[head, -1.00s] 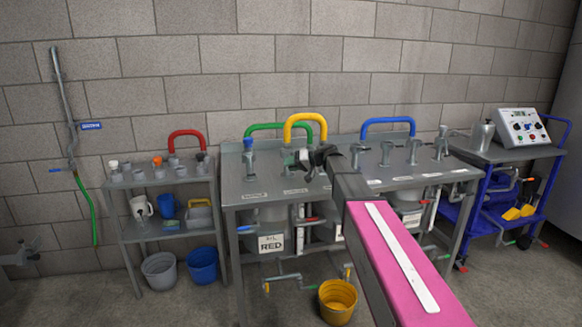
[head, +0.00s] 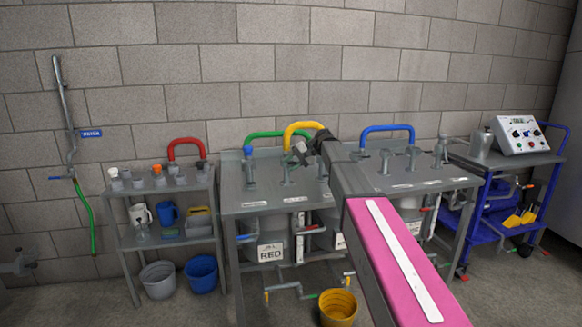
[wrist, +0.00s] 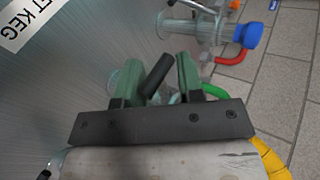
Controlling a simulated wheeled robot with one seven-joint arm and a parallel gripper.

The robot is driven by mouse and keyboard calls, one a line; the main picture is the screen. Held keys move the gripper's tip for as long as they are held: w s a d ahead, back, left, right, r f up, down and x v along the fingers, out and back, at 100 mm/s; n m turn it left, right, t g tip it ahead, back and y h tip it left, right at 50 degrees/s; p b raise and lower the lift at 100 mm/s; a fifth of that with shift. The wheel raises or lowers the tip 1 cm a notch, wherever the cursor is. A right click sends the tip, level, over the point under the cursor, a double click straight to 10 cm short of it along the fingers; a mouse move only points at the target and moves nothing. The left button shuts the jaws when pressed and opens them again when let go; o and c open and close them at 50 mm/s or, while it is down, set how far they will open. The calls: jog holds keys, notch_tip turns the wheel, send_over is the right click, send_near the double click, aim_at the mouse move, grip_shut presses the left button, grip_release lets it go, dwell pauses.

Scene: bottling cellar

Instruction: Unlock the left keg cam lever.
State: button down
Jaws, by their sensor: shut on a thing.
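My gripper shows in the wrist view (wrist: 159,80) as two green fingers shut on a short black bar handle (wrist: 157,76), which sits tilted between them. In the head view my gripper (head: 303,150) is over the left half of the grey bench (head: 250,204), in front of the yellow loop handle (head: 299,125). My dark wrist hides the lever's base and part of the bench there. Under the left half stands a keg labelled RED (head: 270,252). Whether the bar belongs to that keg's lever is unclear.
A blue-capped tap (head: 248,152) stands on the bench to the left; its cap also shows in the wrist view (wrist: 251,35). Green (head: 262,137) and blue (head: 388,128) loop handles rise behind. A yellow bucket (head: 338,307) stands on the floor in front.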

jog(key=shift+w+a+r, duration=0.15)
jog(key=shift+r, duration=0.2)
jog(key=c, duration=0.9)
grip_release()
jog(key=v, duration=1)
jog(key=shift+d+r, duration=0.15)
jog(key=shift+d, duration=0.15)
